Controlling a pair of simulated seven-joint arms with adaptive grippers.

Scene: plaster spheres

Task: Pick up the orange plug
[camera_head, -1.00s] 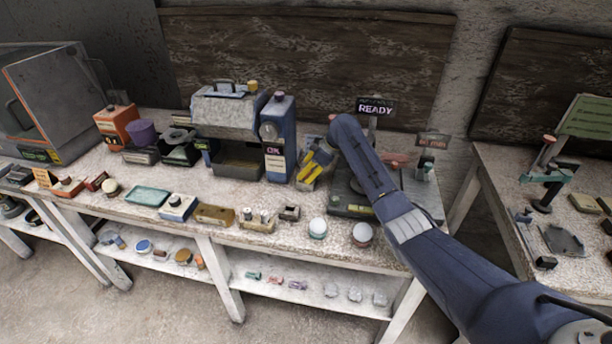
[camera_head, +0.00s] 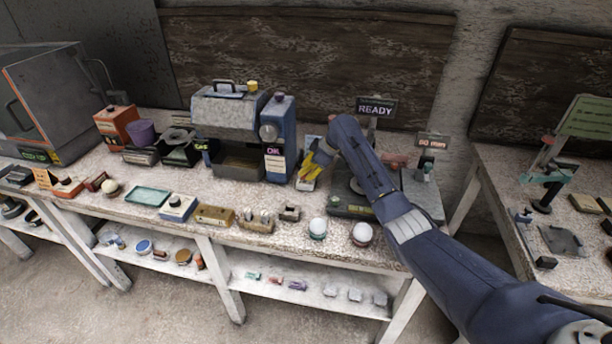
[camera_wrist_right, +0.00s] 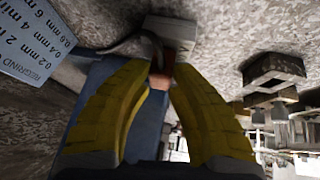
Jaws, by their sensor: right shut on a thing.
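The orange plug (camera_wrist_right: 158,80) shows in the right wrist view as a small orange-brown piece between my fingertips. A pale grey block (camera_wrist_right: 170,32) lies just beyond it, with a dark curved strip beside it. My right gripper (camera_wrist_right: 158,78) has yellow fingers and is shut on the plug. My left gripper is not in view.
A card with printed sizes (camera_wrist_right: 38,42) lies at the upper left of the wrist view. On the bench, two white spheres (camera_head: 318,227) stand at the front, and a READY sign (camera_head: 375,108) stands behind my arm. Small blocks line the front edge.

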